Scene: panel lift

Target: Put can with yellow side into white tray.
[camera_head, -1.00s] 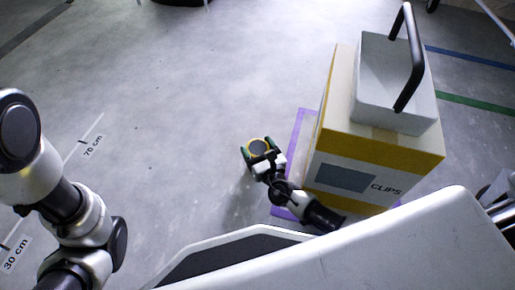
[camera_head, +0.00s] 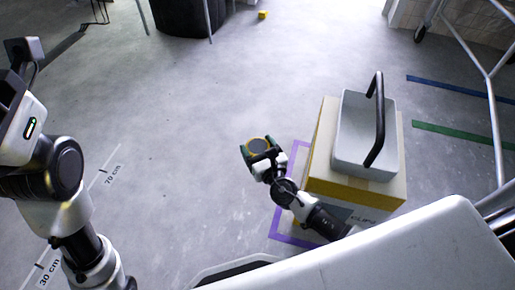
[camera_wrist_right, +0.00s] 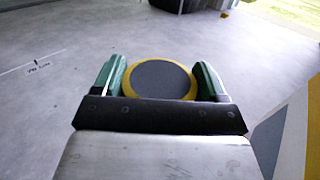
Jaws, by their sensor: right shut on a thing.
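The can (camera_head: 258,145) has a dark grey round top with a yellow rim. My right gripper (camera_head: 259,147) is shut on it, to the left of the box. In the right wrist view the can (camera_wrist_right: 160,79) sits between the two green fingers (camera_wrist_right: 160,82). The white tray (camera_head: 350,158) has a black arched handle and stands on top of the box; its inside looks empty where I see it. The can is apart from the tray, to its left. My left arm shows at the left edge, but its fingers cannot be made out.
A cardboard box (camera_head: 322,143) with yellow bands bears the tray and stands by purple floor tape (camera_head: 285,180). A small yellow object (camera_head: 262,15) lies far back on the floor. A metal frame (camera_head: 492,100) stands at the right. The middle floor is clear.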

